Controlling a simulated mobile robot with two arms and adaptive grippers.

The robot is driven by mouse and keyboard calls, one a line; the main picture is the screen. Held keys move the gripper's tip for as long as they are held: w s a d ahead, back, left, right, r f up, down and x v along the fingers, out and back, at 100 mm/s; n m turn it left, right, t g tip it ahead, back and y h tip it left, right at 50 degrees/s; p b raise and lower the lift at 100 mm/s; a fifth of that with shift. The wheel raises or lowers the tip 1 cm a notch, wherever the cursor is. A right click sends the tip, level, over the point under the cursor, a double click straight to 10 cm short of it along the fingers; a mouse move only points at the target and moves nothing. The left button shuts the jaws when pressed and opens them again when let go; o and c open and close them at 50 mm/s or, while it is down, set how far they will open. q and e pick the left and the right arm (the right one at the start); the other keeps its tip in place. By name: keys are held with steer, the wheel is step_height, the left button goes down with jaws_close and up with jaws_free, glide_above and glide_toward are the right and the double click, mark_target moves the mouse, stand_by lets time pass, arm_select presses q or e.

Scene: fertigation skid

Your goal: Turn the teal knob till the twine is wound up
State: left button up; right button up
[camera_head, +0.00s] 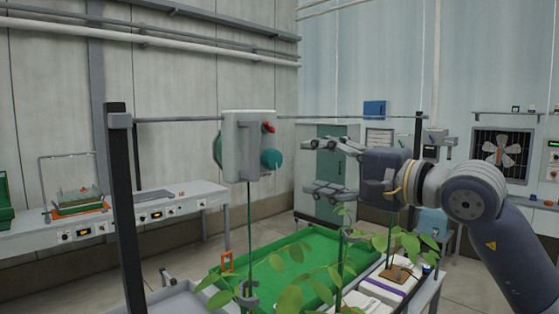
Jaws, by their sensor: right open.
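The teal knob (271,160) sticks out of the right side of a white box (243,135) that hangs on a horizontal rail. A green twine (249,230) runs straight down from the box to a grey clip (248,294) by the plant leaves. My right gripper (322,166) is open and empty, its fingers pointing left toward the knob. A gap shows between the fingertips and the knob. My left gripper is not in view.
A dark post (125,210) holds the rail (170,119) at left. Below are a green tray (290,262), leafy plants (290,298) and white slabs (385,286). A bench (150,215) with instruments stands along the left wall.

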mark_target(276, 161)
steer(key=p+x, duration=0.4)
steer(key=x, duration=0.5)
steer(key=shift+s+r, duration=0.1)
steer(key=shift+p+x, duration=0.45)
steer(key=shift+x, duration=0.35)
steer(key=shift+c, duration=0.2)
steer(key=c, duration=1)
